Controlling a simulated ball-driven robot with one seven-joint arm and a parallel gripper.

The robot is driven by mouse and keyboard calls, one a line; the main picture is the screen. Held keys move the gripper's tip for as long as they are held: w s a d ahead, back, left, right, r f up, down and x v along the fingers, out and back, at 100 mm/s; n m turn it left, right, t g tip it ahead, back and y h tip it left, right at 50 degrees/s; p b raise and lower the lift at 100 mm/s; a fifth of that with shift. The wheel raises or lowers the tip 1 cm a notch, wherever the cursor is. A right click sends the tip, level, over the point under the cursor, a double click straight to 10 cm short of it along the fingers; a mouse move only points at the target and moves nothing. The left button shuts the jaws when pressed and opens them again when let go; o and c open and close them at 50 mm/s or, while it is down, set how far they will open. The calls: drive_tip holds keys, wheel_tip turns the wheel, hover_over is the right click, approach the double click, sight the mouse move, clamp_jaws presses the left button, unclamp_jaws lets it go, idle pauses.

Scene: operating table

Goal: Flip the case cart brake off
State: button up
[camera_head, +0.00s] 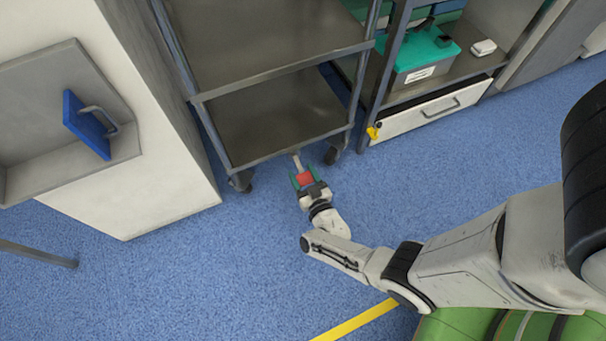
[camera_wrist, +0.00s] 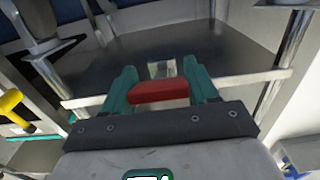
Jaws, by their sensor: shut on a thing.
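The case cart (camera_head: 275,115) is a grey metal frame with shelves and dark casters, standing on the blue floor. Its brake lever has a red pedal (camera_head: 304,179) on a light metal arm (camera_head: 297,161) that juts from the cart's lower front edge. My gripper (camera_head: 303,181) is at the red pedal, low near the floor. In the wrist view the red pedal (camera_wrist: 160,91) lies between my two green fingers, which are shut on it. The pale metal arm (camera_wrist: 161,69) shows just beyond the pedal, in front of the dark lower shelf (camera_wrist: 190,48).
A white cabinet (camera_head: 150,150) with a recessed blue panel (camera_head: 86,125) stands left of the cart. At right is a rack with a yellow knob (camera_head: 374,131), a teal box (camera_head: 422,50) and a white drawer (camera_head: 435,108). The floor (camera_head: 230,260) in front is clear, with a yellow stripe (camera_head: 355,322).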

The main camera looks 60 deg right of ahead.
drive_tip(key=c, duration=0.8)
drive_tip(key=r+g+p, duration=0.1)
drive_tip(key=p, duration=0.2)
drive_tip(key=shift+s+r+y+p, duration=0.1)
drive_tip(key=shift+r+y+p, duration=0.05)
drive_tip(key=shift+y+p, duration=0.2)
drive_tip(key=g+p, duration=0.1)
drive_tip(key=p, duration=0.2)
drive_tip(key=r+g+y+p, duration=0.1)
drive_tip(key=p, duration=0.2)
drive_tip(key=shift+s+a+r+y+p, duration=0.1)
drive_tip(key=shift+r+y+p, duration=0.15)
drive_tip(key=shift+p, duration=0.15)
drive_tip(key=shift+g+p, duration=0.4)
drive_tip(key=shift+p, duration=0.35)
drive_tip(key=shift+y, duration=0.3)
drive_tip(key=shift+f, duration=0.1)
drive_tip(key=o, duration=1.4)
